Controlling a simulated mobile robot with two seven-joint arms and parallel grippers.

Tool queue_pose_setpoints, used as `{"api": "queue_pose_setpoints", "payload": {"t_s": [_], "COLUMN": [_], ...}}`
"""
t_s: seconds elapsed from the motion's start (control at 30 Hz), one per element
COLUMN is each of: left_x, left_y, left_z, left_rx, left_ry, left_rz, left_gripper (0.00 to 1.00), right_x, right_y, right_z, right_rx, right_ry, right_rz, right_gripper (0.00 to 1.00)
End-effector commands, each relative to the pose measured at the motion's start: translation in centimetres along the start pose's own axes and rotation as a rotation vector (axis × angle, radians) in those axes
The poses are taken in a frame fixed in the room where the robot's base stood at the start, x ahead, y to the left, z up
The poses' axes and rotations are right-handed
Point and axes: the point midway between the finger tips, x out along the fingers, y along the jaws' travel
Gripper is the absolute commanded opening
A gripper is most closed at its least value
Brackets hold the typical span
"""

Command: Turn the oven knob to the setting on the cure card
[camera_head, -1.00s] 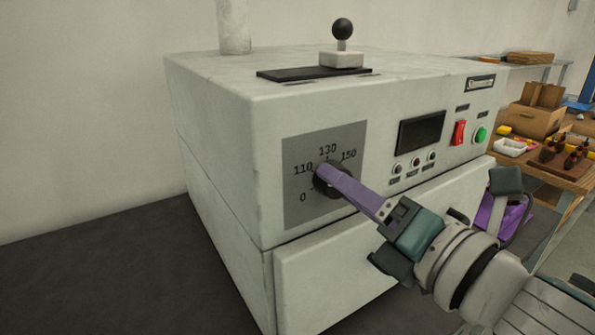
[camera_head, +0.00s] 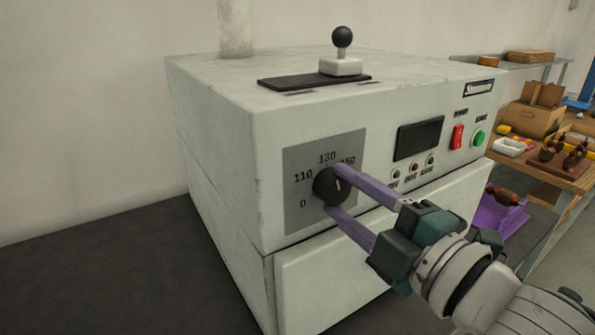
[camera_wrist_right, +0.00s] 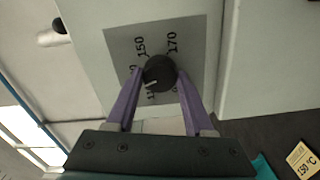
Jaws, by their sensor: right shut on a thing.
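The round black oven knob (camera_head: 328,187) sits on a grey dial plate (camera_head: 298,212) on the oven's front, marked 0, 110, 130 and 150. My right gripper (camera_head: 334,188) is shut on the knob, one purple finger above and one below. The wrist view shows the knob (camera_wrist_right: 159,73) between both fingers. Its white line lies toward the 110–130 side there; the exact setting is unclear. In that view 150 and 170 stand clear of the fingers, while 130 and 110 are partly hidden. A yellow card (camera_wrist_right: 302,160) reading 150 °C lies at the lower right corner.
The pale oven (camera_head: 215,130) has a dark display (camera_head: 420,136), a red switch (camera_head: 458,137) and a green button (camera_head: 479,138) right of the dial. A black ball-topped handle (camera_head: 342,50) stands on top. A purple stand (camera_head: 497,212) and a wooden bench (camera_head: 565,175) are at right.

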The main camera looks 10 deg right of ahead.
Motion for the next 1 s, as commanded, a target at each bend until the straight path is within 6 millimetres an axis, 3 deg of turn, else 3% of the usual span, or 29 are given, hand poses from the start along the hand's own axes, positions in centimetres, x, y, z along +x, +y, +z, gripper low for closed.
{"api": "queue_pose_setpoints", "payload": {"t_s": [1.0], "left_x": [-1.7], "left_y": [0.2], "left_z": [-0.6], "left_rx": [-0.009], "left_ry": [0.002], "left_rz": [0.007], "left_gripper": [0.0], "right_x": [0.0], "right_y": [0.0], "right_z": [0.0], "right_rx": [0.96], "right_ry": [0.001], "right_rz": [-0.001], "right_gripper": [0.0]}}
